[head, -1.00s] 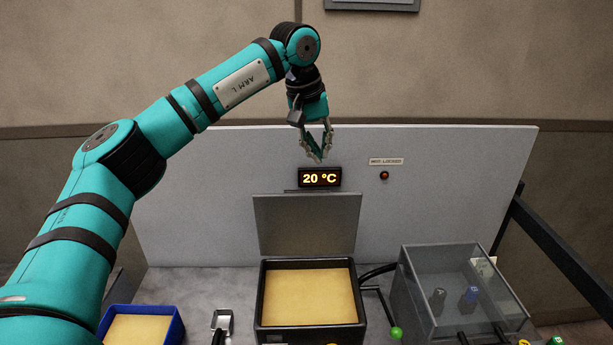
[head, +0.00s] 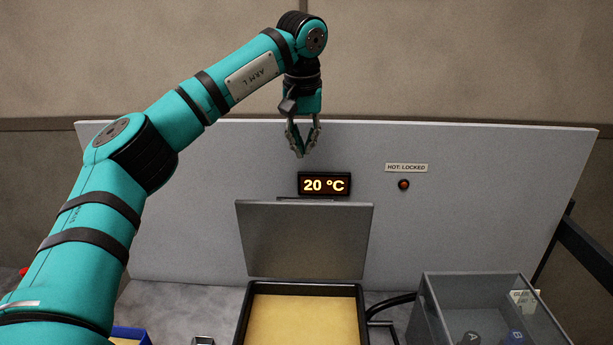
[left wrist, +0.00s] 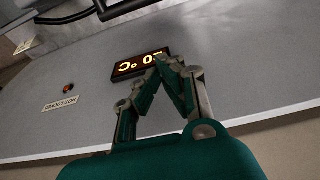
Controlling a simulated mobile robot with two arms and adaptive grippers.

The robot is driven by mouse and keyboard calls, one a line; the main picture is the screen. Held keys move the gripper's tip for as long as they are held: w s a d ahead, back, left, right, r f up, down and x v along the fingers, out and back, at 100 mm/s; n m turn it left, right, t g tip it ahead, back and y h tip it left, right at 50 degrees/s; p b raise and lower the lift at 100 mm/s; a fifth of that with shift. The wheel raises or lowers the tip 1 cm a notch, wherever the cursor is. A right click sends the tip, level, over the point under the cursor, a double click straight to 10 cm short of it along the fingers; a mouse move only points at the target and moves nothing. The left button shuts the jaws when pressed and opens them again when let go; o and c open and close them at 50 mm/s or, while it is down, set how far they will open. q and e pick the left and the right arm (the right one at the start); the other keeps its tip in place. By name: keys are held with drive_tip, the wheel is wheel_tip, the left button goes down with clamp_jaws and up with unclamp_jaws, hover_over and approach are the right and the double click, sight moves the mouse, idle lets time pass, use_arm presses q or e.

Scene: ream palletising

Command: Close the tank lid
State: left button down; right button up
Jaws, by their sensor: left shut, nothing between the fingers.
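The tank (head: 305,315) is a black-rimmed box with a yellowish surface inside, at the bottom middle of the head view. Its grey metal lid (head: 304,240) stands upright at the tank's back edge, open, in front of the grey panel. My left gripper (head: 299,155) is shut and empty, pointing down above the lid and above the display. In the left wrist view the same gripper (left wrist: 158,62) shows its fingertips together in front of the panel. My right gripper is not in view.
A display (head: 324,184) reading 20 °C is on the grey panel (head: 180,200), with a "HOT: LOCKED" label (head: 406,168) and a dark reddish lamp (head: 404,185). A clear-topped box (head: 480,300) stands right of the tank. A blue tray (head: 131,336) is at bottom left.

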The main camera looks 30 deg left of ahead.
sight(303, 178)
use_arm(q)
drive_tip(key=x, duration=0.3)
drive_tip(key=p+x, duration=0.1)
drive_tip(key=x, duration=0.2)
drive_tip(key=p+x, duration=0.1)
drive_tip(key=x, duration=0.2)
drive_tip(key=shift+s+a+f, duration=0.1)
drive_tip(key=shift+s+f, duration=0.15)
drive_tip(key=s, duration=0.1)
drive_tip(key=s+d+p, duration=0.1)
drive_tip(key=s+d, duration=0.1)
drive_tip(key=shift+s+r+p, duration=0.3)
drive_tip(key=shift+s, duration=0.05)
